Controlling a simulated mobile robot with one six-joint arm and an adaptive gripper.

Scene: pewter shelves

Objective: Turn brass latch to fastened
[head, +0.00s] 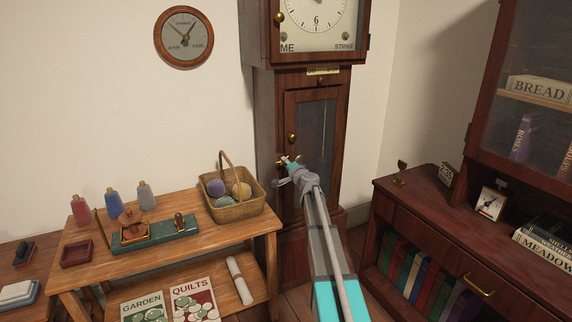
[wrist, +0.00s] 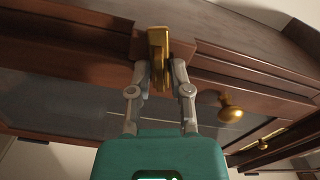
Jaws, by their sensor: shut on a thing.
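The brass latch (wrist: 158,42) stands on a wooden block at the edge of the clock's trunk door in the wrist view. My gripper (wrist: 158,78) has its two grey fingers on either side of the latch and is shut on it; the fingers cover part of its sides. In the head view my gripper (head: 285,168) is at the left edge of the trunk door (head: 295,108), below the round brass knob (head: 292,138). A bit of brass shows at its tip, too small there to read the latch's angle. The knob also shows right of my fingers in the wrist view (wrist: 230,108).
A wooden side table (head: 255,226) with a yarn basket (head: 250,207) stands left of the clock. A strip of floor lies between clock and cabinet.

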